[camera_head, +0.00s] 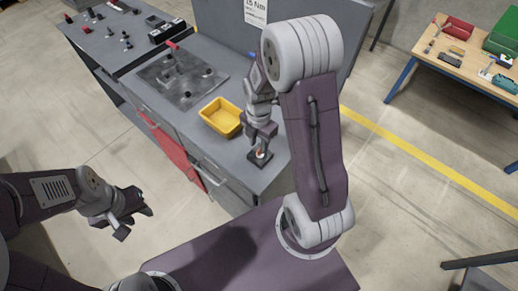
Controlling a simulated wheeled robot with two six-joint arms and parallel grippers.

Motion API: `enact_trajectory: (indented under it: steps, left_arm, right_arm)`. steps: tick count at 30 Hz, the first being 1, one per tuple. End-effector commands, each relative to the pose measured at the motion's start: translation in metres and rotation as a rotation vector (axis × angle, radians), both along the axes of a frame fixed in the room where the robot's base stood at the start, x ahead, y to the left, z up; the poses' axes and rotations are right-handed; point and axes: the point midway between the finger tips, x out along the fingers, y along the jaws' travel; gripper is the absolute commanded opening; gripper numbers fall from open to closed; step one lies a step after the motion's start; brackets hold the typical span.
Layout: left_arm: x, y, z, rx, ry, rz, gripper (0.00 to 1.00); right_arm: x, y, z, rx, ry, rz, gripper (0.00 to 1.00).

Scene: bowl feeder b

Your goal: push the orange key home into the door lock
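The orange key (260,152) shows as a small orange spot at a small dark block (259,162), which I take for the door lock, near the front right corner of the grey workbench. My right gripper (262,143) points down right above the key, at or very near it. Its fingers partly hide the key, so I cannot tell whether they are shut on it or how deep it sits. My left gripper (136,221) is open and empty, away from the bench at the lower left.
A yellow bin (221,117) stands on the bench just left of my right gripper. Behind it lies a dark grey plate (182,78) with small parts. A wooden table (470,62) with bins and tools stands at the far right. The floor (420,215) on the right is mostly clear.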

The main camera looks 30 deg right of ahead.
Motion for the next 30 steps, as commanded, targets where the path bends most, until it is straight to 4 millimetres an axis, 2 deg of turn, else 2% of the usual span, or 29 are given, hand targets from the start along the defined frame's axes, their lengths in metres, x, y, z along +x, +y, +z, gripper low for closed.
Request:
enact_trajectory:
  steps: [3,6,13,14,17,18,30]
  left_arm:
    - [0.000,0.000,0.004,0.000,0.000,0.000,0.36]
    - [0.000,0.000,0.004,0.000,0.000,0.000,0.36]
    - [0.000,0.000,0.004,0.000,0.000,0.000,0.36]
    - [0.000,0.000,0.004,0.000,0.000,0.000,0.36]
    - [0.000,0.000,0.004,0.000,0.000,0.000,0.36]
    - [0.000,0.000,0.004,0.000,0.000,0.000,0.36]
    - [0.000,0.000,0.004,0.000,0.000,0.000,0.36]
  right_arm:
    - [-0.001,-0.003,-0.022,0.001,0.007,0.000,0.34]
    - [0.000,-0.002,-0.034,0.001,0.004,0.000,0.34]
    - [0.001,-0.002,-0.037,0.000,0.001,-0.001,0.34]
    - [0.001,-0.002,-0.037,0.000,0.001,-0.001,0.31]
    - [0.001,-0.002,-0.037,0.000,0.001,-0.001,0.03]
    - [0.001,-0.003,-0.037,0.000,0.001,-0.001,0.00]
    - [0.001,-0.003,-0.035,0.000,0.000,-0.001,0.00]
